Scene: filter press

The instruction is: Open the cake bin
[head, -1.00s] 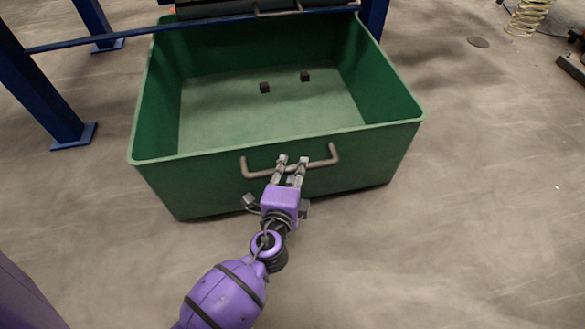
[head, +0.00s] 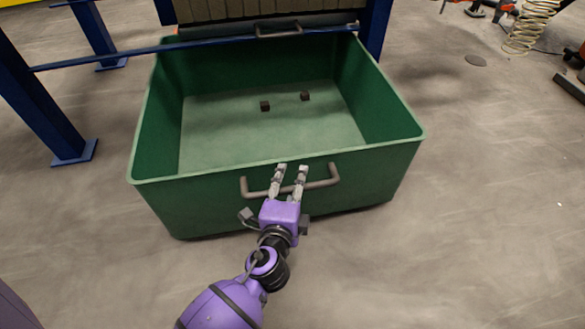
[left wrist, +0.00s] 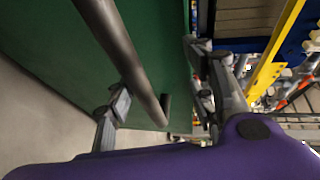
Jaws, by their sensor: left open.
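The cake bin (head: 345,150) is a large green open-topped box, pulled out in front of the blue press frame. Two small dark blocks (head: 265,106) lie on its floor. A grey bar handle (head: 325,183) runs across its front wall. My left gripper (head: 290,170) is open at the handle, its fingers near the bar's middle. In the left wrist view the handle (left wrist: 125,55) passes between the two spread fingers, and the green wall (left wrist: 150,25) lies behind it. I cannot tell whether a finger touches the bar. My right gripper is not in view.
Blue frame legs (head: 50,115) and a crossbar (head: 110,57) stand at the left and behind the bin. A second handle (head: 278,30) sits on the press above the bin's back. The floor (head: 480,220) is clear at the right and front.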

